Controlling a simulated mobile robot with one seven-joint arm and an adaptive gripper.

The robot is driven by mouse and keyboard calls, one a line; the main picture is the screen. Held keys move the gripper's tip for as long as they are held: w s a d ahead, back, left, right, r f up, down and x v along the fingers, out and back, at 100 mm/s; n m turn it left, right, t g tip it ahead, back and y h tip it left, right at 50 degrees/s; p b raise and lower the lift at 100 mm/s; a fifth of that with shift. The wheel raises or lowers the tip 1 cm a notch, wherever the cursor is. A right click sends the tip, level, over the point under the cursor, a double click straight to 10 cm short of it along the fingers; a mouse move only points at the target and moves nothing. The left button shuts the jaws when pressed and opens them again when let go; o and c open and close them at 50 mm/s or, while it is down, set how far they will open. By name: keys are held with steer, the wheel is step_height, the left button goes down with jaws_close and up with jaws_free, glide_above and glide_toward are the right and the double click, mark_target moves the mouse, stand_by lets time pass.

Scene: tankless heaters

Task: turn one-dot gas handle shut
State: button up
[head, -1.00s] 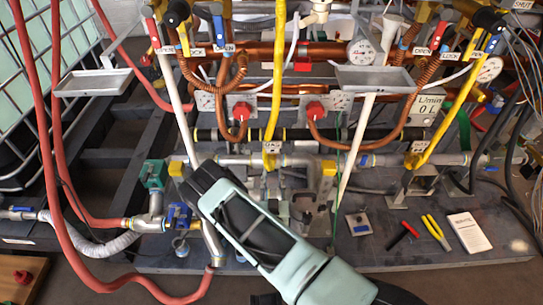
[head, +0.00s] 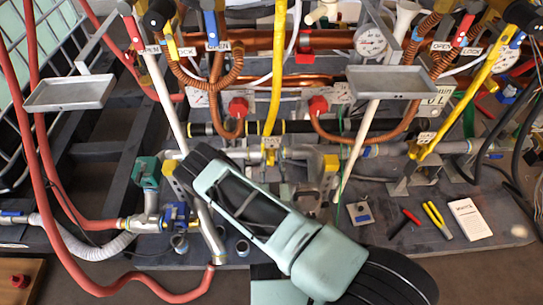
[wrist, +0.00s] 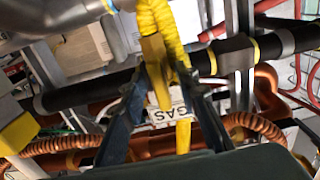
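In the wrist view, a yellow gas handle (wrist: 154,62) stands close ahead, beside a thick yellow hose (wrist: 162,18). An upside-down GAS label (wrist: 163,115) is behind it. My gripper (wrist: 161,80) is open, with one dark finger on each side of the handle's line. I cannot tell whether the fingers touch it. No dot mark is readable.
Dark and copper pipes (wrist: 245,55) cross close around my gripper. Two grey trays, left (head: 70,93) and right (head: 395,82), stick out above. Red hoses (head: 90,280) run at the left. Red pliers (head: 404,224), yellow pliers (head: 437,220) and a paper (head: 469,218) lie at the lower right.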

steer(key=shift+c, duration=0.6)
jaws_close()
